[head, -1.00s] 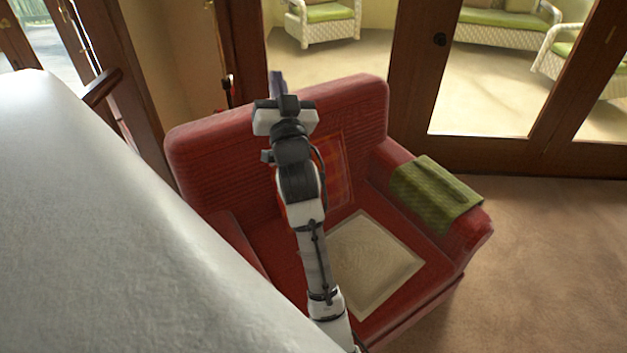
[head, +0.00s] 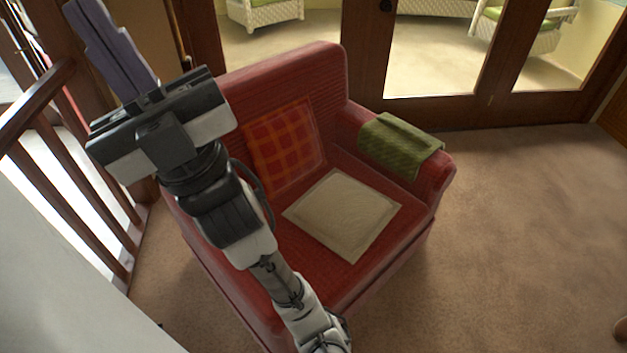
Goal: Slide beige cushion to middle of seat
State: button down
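The beige cushion (head: 343,213) lies flat on the seat of a red armchair (head: 320,275), toward the right side of the seat. It is a square with a paler border. My gripper (head: 108,45) is raised at the upper left, above and left of the chair, well apart from the cushion. Its purple-grey fingers appear side by side and close together, but I cannot tell whether they are shut. My arm hides the left part of the chair and seat.
An orange-red plaid pillow (head: 286,146) leans on the backrest. A green folded cloth (head: 400,145) drapes over the right armrest. A wooden railing (head: 60,170) stands at left, glass doors (head: 435,50) behind. Carpet (head: 530,220) is clear at right.

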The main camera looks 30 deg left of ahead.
aim_at(342, 213)
jog(key=k+u, duration=0.1)
jog(key=u, duration=0.35)
jog(key=k+u, duration=0.1)
jog(key=u, duration=0.4)
jog(key=i+l+u, duration=0.1)
jog(key=u, duration=0.25)
jog(key=i+l+u, duration=0.1)
jog(key=l+u, duration=0.3)
jog(key=i+l, duration=0.15)
jog(key=l, duration=0.25)
jog(key=i+l, duration=0.1)
jog(key=l, duration=0.35)
jog(key=i+l, duration=0.15)
jog(key=l, duration=0.25)
jog(key=i+l, duration=0.1)
jog(key=l, duration=0.35)
jog(key=i+l, duration=0.15)
jog(key=l, duration=0.25)
jog(key=i+l, duration=0.15)
jog(key=l, duration=0.25)
